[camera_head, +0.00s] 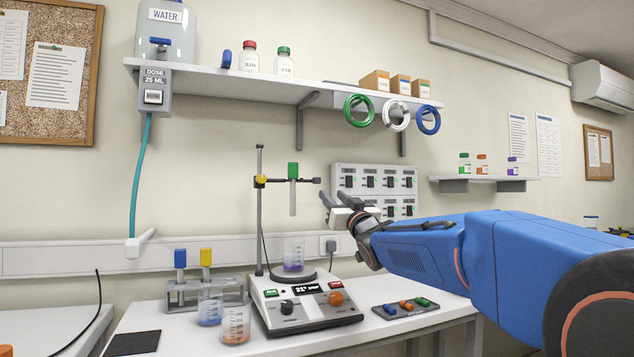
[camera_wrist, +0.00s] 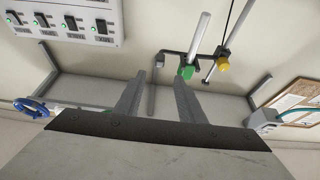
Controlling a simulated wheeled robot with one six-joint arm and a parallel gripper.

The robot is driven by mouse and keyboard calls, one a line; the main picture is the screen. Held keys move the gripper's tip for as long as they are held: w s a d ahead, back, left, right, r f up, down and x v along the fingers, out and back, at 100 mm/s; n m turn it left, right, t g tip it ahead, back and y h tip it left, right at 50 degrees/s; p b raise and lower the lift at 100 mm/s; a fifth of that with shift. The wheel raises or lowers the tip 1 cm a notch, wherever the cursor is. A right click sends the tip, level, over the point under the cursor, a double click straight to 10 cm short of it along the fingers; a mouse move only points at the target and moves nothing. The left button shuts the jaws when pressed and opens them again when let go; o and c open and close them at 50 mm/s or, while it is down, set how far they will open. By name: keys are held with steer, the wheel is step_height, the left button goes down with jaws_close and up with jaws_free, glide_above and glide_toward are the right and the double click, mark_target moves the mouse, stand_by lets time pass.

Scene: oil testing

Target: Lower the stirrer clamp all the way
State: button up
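The stirrer clamp (camera_head: 309,180) sits high on a vertical stand rod (camera_head: 259,220), with a yellow knob (camera_head: 260,181) at the rod. It carries a green block (camera_head: 293,171) with a grey shaft (camera_head: 293,200) hanging down. The shaft's lower end is above a beaker (camera_head: 293,253) with purple contents on the hotplate (camera_head: 306,303). My gripper (camera_head: 334,198) is right of the clamp, apart from it, and looks empty. In the wrist view my gripper (camera_wrist: 157,78) has its fingers spread, with the green block (camera_wrist: 186,72) beyond the right finger and the yellow knob (camera_wrist: 223,65) farther right.
A switch panel (camera_head: 375,174) is on the wall behind my gripper. A shelf (camera_head: 270,82) with hanging rings (camera_head: 397,116) is above. A tube rack (camera_head: 205,294), beakers (camera_head: 235,325) and a dark tray (camera_head: 405,308) flank the hotplate. Space between clamp and gripper is clear.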

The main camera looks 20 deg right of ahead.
mark_target(319, 181)
steer(key=x, duration=1.4)
steer(key=shift+r, duration=0.1)
